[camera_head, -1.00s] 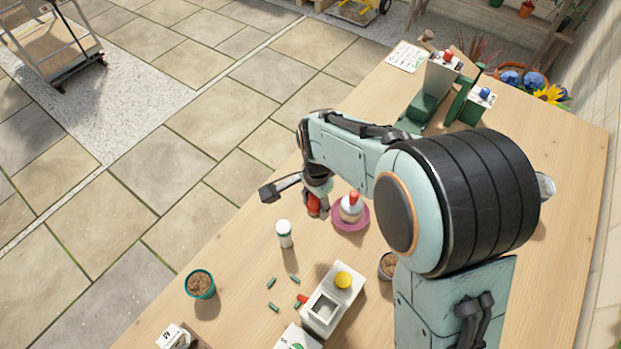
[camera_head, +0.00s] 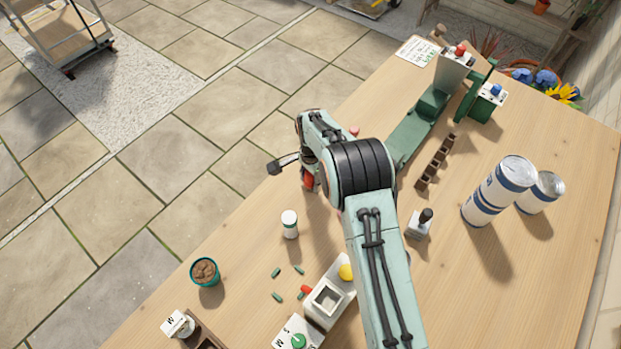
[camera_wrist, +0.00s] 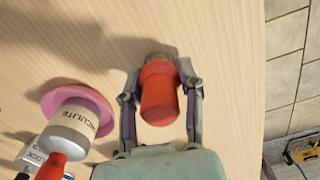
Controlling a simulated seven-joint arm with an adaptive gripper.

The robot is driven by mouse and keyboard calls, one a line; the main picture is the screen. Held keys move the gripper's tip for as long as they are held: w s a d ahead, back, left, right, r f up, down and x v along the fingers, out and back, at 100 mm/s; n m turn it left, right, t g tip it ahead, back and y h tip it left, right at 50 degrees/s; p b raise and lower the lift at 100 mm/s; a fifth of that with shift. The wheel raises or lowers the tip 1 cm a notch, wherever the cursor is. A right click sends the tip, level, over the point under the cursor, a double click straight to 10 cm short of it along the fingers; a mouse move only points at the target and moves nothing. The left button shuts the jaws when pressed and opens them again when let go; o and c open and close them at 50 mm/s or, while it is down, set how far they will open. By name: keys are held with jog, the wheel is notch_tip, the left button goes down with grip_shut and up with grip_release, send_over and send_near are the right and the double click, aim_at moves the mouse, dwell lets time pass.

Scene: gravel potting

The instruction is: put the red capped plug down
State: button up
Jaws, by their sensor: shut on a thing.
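The red capped plug (camera_wrist: 160,95) is between the two fingers of my gripper (camera_wrist: 162,82) in the wrist view. Its wide red cap faces the camera, and a rough grey-brown end (camera_wrist: 160,57) shows beyond it. My gripper is shut on it. In the head view a bit of the red plug (camera_head: 308,181) shows below the arm, near the table's left edge. The wood table (camera_wrist: 60,30) lies beyond the plug, with a shadow beside it. I cannot tell whether the plug touches the table.
A pink saucer (camera_wrist: 50,99) with a vermiculite bottle (camera_wrist: 75,128) stands left of the gripper in the wrist view. In the head view, a white bottle (camera_head: 289,224), several green pieces (camera_head: 276,272), a teal pot (camera_head: 206,272) and a grey box (camera_head: 322,309) are nearer. Cans (camera_head: 491,193) stand right.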

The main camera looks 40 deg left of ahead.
jog(key=o, duration=1)
jog(key=shift+f, duration=0.1)
